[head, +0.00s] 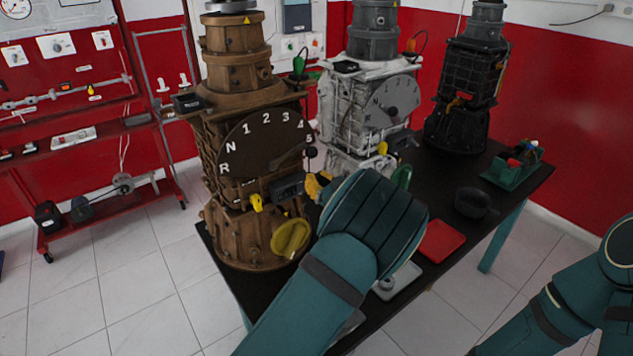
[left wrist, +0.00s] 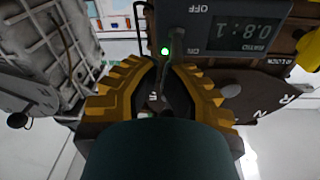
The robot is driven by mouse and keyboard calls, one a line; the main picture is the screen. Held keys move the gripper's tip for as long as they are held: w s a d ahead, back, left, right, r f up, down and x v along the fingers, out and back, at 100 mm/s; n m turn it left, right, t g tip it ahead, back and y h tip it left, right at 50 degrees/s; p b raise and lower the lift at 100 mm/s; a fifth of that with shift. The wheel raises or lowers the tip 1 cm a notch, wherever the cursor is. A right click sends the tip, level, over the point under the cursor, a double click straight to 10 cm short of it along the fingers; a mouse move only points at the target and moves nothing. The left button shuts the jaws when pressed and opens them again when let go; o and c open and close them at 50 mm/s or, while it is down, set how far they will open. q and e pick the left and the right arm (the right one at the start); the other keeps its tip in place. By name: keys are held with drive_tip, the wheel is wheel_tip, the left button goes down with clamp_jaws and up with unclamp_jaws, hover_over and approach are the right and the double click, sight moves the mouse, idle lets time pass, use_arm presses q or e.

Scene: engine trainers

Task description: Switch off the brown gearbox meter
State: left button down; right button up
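The brown gearbox (head: 236,60) stands upright on the black table, with a numbered dial on its front. Its meter (head: 288,187) is a small dark box below the dial. In the left wrist view the meter (left wrist: 240,28) appears upside down, with OFF and ON labels, a readout of 0.8:1 and a lit green lamp (left wrist: 164,50). My left gripper (head: 315,187) is right beside the meter; its yellow fingers (left wrist: 163,75) look drawn together near the ON label. A dark lever-like part shows near the fingertips; whether they touch it is unclear. My right gripper is out of view.
A white gearbox (head: 340,110) and a black gearbox (head: 467,95) stand farther back. A red tray (head: 441,241), a dark round bowl (head: 472,203) and a green bin (head: 511,172) are on the table (head: 512,200). A red rack (head: 100,200) stands left, with tiled floor between.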

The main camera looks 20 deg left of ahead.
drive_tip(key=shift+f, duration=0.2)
use_arm(q)
drive_tip(key=b, duration=0.2)
drive_tip(key=f+t+y+b, duration=0.1)
drive_tip(key=b, duration=0.1)
drive_tip(key=t+y+b, duration=0.1)
drive_tip(key=shift+s+d+f+b, duration=0.3)
drive_tip(key=shift+d+f+b, duration=0.1)
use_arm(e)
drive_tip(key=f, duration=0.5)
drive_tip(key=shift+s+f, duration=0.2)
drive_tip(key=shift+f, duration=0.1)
use_arm(q)
drive_tip(key=shift+r, duration=0.2)
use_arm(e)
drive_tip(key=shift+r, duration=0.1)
